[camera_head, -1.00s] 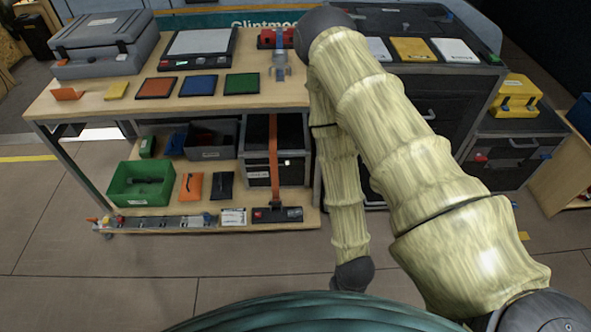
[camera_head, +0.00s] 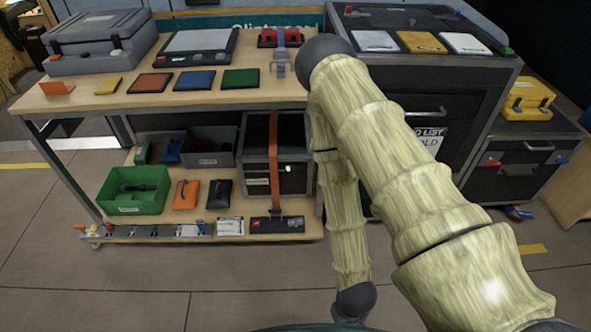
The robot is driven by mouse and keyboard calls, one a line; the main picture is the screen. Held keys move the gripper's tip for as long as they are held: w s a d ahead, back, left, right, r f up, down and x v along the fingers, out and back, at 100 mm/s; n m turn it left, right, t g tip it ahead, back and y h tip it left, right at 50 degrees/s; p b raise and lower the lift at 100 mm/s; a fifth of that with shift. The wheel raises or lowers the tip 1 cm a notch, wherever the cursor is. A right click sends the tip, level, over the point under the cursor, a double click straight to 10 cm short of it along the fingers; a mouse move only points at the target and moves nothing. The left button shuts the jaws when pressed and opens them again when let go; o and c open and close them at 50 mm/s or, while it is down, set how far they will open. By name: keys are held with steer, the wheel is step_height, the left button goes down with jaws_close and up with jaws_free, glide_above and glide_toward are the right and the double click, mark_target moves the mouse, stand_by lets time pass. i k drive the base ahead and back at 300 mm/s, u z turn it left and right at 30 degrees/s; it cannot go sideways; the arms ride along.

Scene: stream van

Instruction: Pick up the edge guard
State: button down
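A small orange angled piece (camera_head: 58,88), which looks like the edge guard, stands at the left end of the wooden bench top (camera_head: 190,99). It is near the front edge, left of a yellow piece (camera_head: 107,86) and in front of a grey case (camera_head: 98,47). Nothing touches it from above. My arm folds up and back down at the right of the picture. My gripper is not in view, so its state and anything in it are hidden.
Flat orange, blue and green panels (camera_head: 241,79) lie along the bench front, beside a grey clamp-like fixture (camera_head: 281,62). The lower shelf holds a green bin (camera_head: 134,206), pouches and a strapped black case (camera_head: 290,176). Dark cabinets stand right. The floor in front is clear.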

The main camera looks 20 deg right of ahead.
mark_target(57, 87)
steer(key=k, duration=0.25)
steer(key=u, duration=0.85)
steer(key=i, duration=1.25)
steer(key=z, duration=0.05)
